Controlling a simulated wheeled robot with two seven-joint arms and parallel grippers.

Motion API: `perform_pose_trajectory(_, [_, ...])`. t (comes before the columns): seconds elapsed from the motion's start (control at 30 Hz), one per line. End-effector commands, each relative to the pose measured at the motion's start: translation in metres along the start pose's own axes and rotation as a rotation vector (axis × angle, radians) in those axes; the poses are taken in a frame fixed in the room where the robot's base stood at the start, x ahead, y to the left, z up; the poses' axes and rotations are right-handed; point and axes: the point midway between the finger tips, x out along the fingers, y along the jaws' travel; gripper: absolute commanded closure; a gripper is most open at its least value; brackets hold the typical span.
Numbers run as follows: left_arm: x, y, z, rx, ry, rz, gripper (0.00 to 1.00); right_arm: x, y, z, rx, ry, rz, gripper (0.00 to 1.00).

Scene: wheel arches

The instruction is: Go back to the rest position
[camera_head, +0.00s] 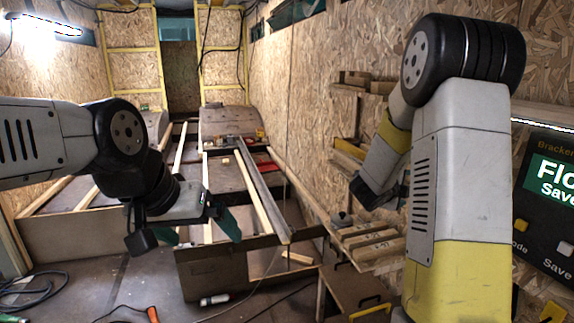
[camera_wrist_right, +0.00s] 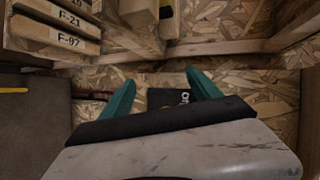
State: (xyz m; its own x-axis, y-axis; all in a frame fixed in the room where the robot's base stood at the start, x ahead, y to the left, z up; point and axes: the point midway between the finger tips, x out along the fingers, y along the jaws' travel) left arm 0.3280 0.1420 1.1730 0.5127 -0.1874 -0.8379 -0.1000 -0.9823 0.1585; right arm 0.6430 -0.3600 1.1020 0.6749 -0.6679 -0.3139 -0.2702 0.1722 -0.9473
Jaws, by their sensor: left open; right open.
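My left gripper (camera_head: 202,230) hangs in the head view at the lower left of centre. Its teal fingers are spread apart with nothing between them, in front of the wooden floor frame. My right arm fills the right side of the head view and its wrist points down beside the right wall; its fingers are hidden there. In the right wrist view my right gripper (camera_wrist_right: 158,88) has two teal fingers apart and empty. A small dark object with pale lettering (camera_wrist_right: 168,97) shows behind them.
Labelled wooden blocks (camera_head: 372,240) lie by the right wall; they also show in the wrist view (camera_wrist_right: 55,30). A long beam (camera_head: 262,190) crosses the frame (camera_head: 205,270). A wheel arch (camera_head: 230,121) stands farther back. Cables and an orange-handled tool (camera_head: 152,314) lie on the floor.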

Motion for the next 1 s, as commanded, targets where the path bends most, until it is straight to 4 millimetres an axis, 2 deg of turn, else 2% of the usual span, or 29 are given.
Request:
perform_pose_trajectory(0.03, [0.0, 0.0, 0.0, 0.0, 0.0, 0.0, 0.0, -0.016, -0.012, 0.014, -0.042, -0.099, 0.021, 0.28])
perform_pose_trajectory(0.17, [0.0, 0.0, 0.0, 0.0, 0.0, 0.0, 0.0, -0.065, -0.029, 0.049, -0.211, -0.355, 0.06, 0.28])
perform_pose_trajectory(0.2, [0.0, 0.0, 0.0, 0.0, 0.0, 0.0, 0.0, -0.083, -0.032, 0.057, -0.273, -0.432, 0.063, 0.28])
perform_pose_trajectory(0.3, [0.0, 0.0, 0.0, 0.0, 0.0, 0.0, 0.0, -0.133, -0.038, 0.071, -0.441, -0.613, 0.053, 0.28])
perform_pose_trajectory(0.43, [0.0, 0.0, 0.0, 0.0, 0.0, 0.0, 0.0, -0.201, -0.035, 0.072, -0.69, -0.822, 0.015, 0.28])
perform_pose_trajectory(0.57, [0.0, 0.0, 0.0, 0.0, 0.0, 0.0, 0.0, -0.267, -0.02, 0.054, -0.973, -0.993, -0.04, 0.28])
perform_pose_trajectory(0.6, [0.0, 0.0, 0.0, 0.0, 0.0, 0.0, 0.0, -0.285, -0.013, 0.045, -1.064, -1.037, -0.057, 0.28])
perform_pose_trajectory(0.7, [0.0, 0.0, 0.0, 0.0, 0.0, 0.0, 0.0, -0.324, 0.006, 0.016, -1.292, -1.125, -0.094, 0.28])
perform_pose_trajectory(0.83, [0.0, 0.0, 0.0, 0.0, 0.0, 0.0, 0.0, -0.358, 0.032, -0.023, -1.543, -1.194, -0.117, 0.28])
perform_pose_trajectory(1.0, [0.0, 0.0, 0.0, 0.0, 0.0, 0.0, 0.0, -0.377, 0.051, -0.056, -1.732, -1.231, -0.117, 0.28])
